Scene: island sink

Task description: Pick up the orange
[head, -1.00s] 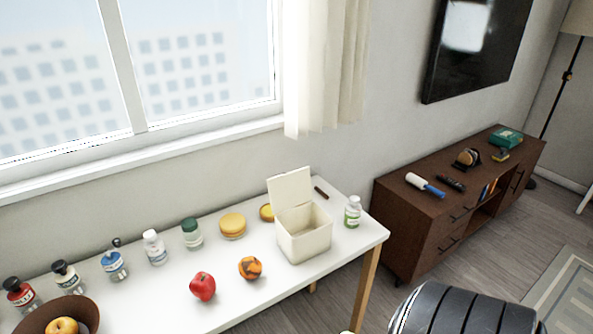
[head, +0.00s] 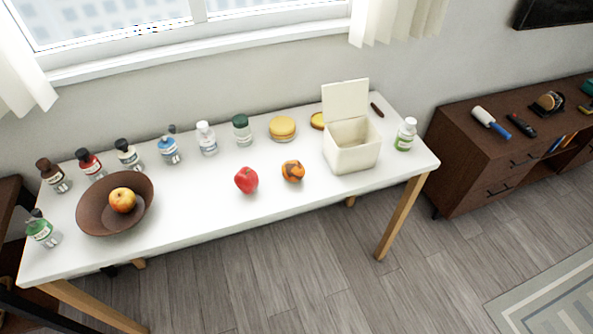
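The orange (head: 293,171), with dark patches on its skin, lies on the white table (head: 200,220) near its front edge. It sits between a red apple-like fruit (head: 246,180) on its left and a cream box (head: 352,158) with a raised lid on its right, with small gaps to both. Neither of my grippers shows in the head view.
A brown bowl (head: 90,215) holding a yellow-red fruit (head: 122,200) stands at the table's left. Several bottles, a yellow round item (head: 282,128) and a green-labelled bottle (head: 405,134) line the table. A brown cabinet (head: 470,170) stands right. Floor in front is clear.

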